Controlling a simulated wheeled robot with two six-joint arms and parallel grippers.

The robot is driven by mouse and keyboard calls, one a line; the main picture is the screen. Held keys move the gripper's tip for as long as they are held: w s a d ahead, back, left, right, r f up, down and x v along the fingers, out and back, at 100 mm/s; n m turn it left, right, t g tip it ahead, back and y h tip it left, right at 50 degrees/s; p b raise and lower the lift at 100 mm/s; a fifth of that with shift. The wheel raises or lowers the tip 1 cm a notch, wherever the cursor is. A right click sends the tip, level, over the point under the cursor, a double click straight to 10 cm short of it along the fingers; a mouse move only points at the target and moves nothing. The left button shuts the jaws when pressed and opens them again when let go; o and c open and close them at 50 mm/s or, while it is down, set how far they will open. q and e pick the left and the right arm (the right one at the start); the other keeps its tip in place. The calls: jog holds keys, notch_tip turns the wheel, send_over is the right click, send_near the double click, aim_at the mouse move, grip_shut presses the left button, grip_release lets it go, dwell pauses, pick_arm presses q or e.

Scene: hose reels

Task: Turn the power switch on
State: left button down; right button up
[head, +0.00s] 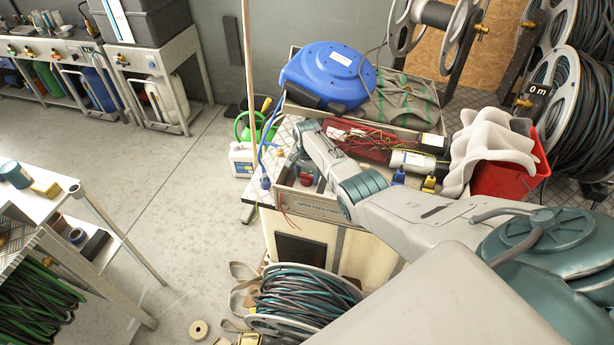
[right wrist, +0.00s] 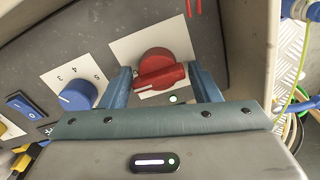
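A red rotary switch (right wrist: 160,72) sits on a white square plate on a dark grey panel in the right wrist view. Its raised handle bar lies nearly crosswise in that picture. My right gripper (right wrist: 160,82) has its two blue fingers apart, one on each side of the red switch. I cannot tell whether they touch it. A small green light (right wrist: 174,98) shows just below the switch. In the head view my right arm reaches over the open panel box (head: 318,203); the arm hides part of it. My left gripper is not in view.
A blue knob (right wrist: 78,95) with a number scale and a blue rocker switch (right wrist: 24,104) lie left on the panel. In the head view a blue hose reel (head: 328,75), a red bin (head: 510,178) and large cable reels surround the box.

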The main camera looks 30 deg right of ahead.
aim_at(307, 175)
jog(key=shift+s, duration=0.1)
jog(key=shift+r, duration=0.1)
jog(key=shift+r, duration=0.25)
notch_tip(307, 175, up, 10)
dwell(0.4)
dwell(0.4)
